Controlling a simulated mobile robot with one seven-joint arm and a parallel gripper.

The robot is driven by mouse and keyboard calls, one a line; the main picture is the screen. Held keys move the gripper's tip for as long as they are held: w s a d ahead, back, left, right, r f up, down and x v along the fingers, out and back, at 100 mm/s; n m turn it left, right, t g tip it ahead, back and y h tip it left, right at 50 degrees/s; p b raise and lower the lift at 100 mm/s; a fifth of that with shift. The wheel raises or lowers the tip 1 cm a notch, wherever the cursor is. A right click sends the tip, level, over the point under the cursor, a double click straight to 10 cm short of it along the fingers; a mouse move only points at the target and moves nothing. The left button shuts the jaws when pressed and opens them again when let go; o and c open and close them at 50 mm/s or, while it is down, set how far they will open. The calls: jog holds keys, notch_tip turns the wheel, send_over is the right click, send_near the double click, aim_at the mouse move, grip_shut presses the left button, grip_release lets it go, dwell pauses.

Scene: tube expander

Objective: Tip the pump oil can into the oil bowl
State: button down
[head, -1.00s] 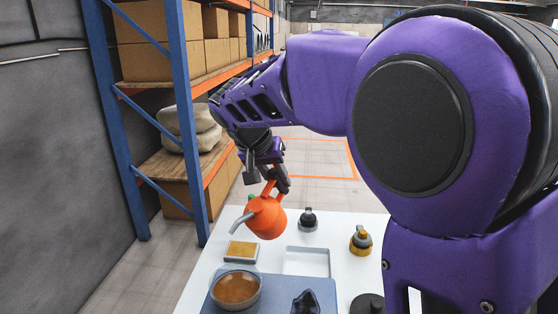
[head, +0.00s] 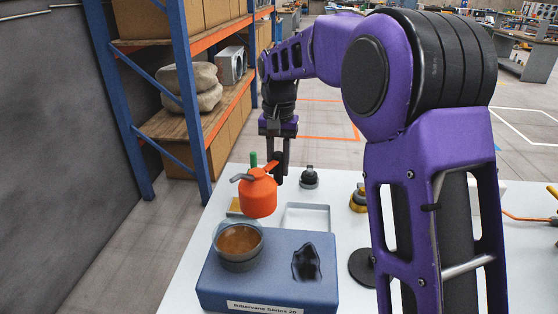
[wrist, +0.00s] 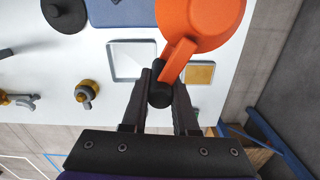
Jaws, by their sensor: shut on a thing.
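The pump oil can (head: 258,197) is orange, with a grey spout or lever on top, and is held roughly upright above the table. In the head view it hangs just behind the oil bowl (head: 240,262) and apart from it. My gripper (head: 280,172) points down and is shut on the can's handle. The wrist view shows the can's body (wrist: 203,20) beyond the fingers (wrist: 160,92), which close around the handle's dark part. The bowl holds brown oil and sits on a blue block (head: 275,285). The bowl does not show in the wrist view.
A dark moulded recess (head: 307,262) is in the block's right part. A white square tray (head: 307,217) lies behind it. A yellow pad (head: 234,208) is partly hidden by the can. A black-topped bottle (head: 309,178) stands behind. A blue-posted shelf (head: 187,100) rises at left.

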aim_at(279, 152)
jog(key=shift+r, duration=1.55)
